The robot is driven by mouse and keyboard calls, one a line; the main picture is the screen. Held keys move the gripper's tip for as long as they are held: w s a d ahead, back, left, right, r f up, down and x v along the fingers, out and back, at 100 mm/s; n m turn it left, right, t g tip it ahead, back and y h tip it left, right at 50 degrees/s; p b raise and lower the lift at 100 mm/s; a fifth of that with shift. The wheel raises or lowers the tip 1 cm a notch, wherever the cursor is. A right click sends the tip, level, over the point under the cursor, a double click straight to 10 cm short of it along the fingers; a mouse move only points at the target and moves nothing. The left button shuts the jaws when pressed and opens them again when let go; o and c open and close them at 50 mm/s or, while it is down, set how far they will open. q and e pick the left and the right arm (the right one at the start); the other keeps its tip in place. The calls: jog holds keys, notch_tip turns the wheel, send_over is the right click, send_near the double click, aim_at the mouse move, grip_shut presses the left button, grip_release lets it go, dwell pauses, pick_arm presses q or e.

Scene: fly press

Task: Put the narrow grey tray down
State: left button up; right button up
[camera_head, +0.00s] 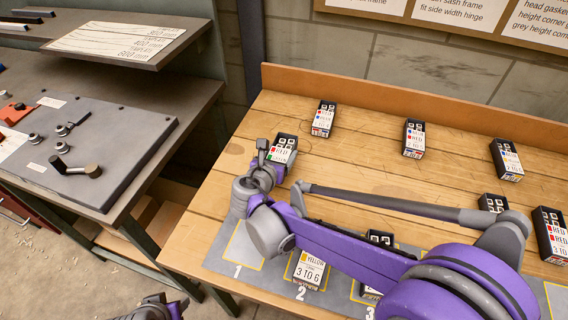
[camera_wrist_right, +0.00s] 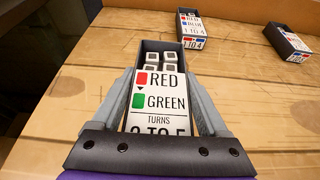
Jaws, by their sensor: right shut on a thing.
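My right gripper (camera_wrist_right: 165,110) is shut on a narrow dark grey tray (camera_wrist_right: 151,46), one finger along each side. The tray holds several small light blocks and a white card reading RED, GREEN, TURNS; the card's lower line is partly cut off by the gripper. In the head view the tray (camera_head: 292,138) is over the left part of the wooden table, beyond the gripper (camera_head: 268,166). I cannot tell whether its base touches the wood. Part of my left arm shows at the bottom edge; its fingers cannot be made out.
Several similar carded trays stand on the table (camera_head: 225,180), including one at the back (camera_head: 323,118) and one further right (camera_head: 413,138). A grey mat (camera_head: 216,262) has numbered yellow outlines; spot 1 (camera_head: 243,246) looks bare, and a YELLOW tray (camera_head: 309,268) is at spot 2.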

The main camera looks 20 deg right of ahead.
jog(key=shift+f+b, duration=0.35)
jog(key=shift+f, duration=1.8)
jog(key=shift+f, duration=0.2)
jog(key=o, duration=1.4)
jog(key=shift+r, duration=0.2)
jog(key=shift+s+a+r, duration=0.2)
jog(key=shift+s, duration=0.05)
jog(key=p+v, duration=0.1)
jog(key=v, duration=1)
jog(key=shift+s+a, duration=0.1)
jog(key=shift+s, duration=0.05)
